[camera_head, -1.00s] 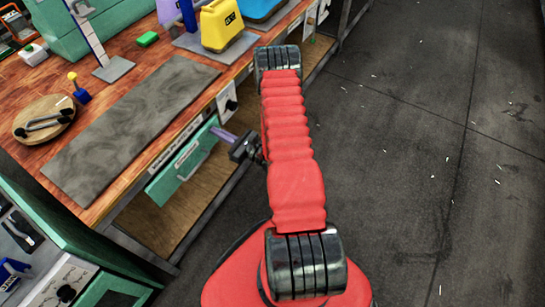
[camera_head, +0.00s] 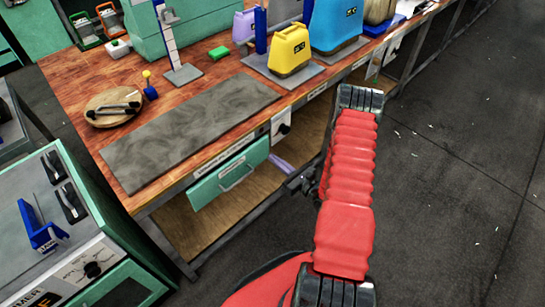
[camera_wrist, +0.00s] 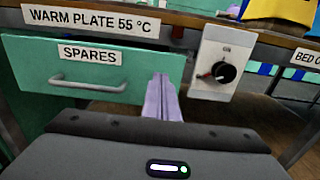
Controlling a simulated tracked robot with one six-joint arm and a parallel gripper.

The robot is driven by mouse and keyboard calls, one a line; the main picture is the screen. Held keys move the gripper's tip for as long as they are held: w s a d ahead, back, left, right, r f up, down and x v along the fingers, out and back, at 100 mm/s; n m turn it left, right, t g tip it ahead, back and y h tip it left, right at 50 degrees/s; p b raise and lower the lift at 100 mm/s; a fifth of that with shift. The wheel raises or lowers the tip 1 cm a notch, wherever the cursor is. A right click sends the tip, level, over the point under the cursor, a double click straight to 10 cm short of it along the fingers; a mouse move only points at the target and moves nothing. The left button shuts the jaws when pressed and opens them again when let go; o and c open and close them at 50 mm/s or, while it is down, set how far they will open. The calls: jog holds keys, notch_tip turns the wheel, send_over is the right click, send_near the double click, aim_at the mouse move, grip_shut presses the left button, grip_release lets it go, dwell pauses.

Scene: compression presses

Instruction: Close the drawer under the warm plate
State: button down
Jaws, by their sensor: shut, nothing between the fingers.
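The drawer is a green front labelled SPARES (camera_head: 230,173) with a bar handle, below the warm plate (camera_head: 190,130), a long grey slab on the wooden bench. The wrist view shows the drawer front (camera_wrist: 130,72) under the WARM PLATE 55 °C label. How far it stands out is hard to judge. My gripper (camera_head: 281,163) is just right of the drawer front, its purple fingers shut and empty. In the wrist view, my gripper (camera_wrist: 163,80) covers the front's right end, right of the handle. Whether the fingers touch it cannot be told.
A knob box (camera_wrist: 213,67) is mounted right of the drawer. A wooden lower shelf (camera_head: 200,228) lies beneath. A green-sided machine (camera_head: 70,235) stands at left. A yellow press (camera_head: 289,50) and a blue press (camera_head: 336,25) stand on the bench.

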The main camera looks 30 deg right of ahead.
jog(key=v, duration=0.8)
jog(key=shift+s, duration=0.35)
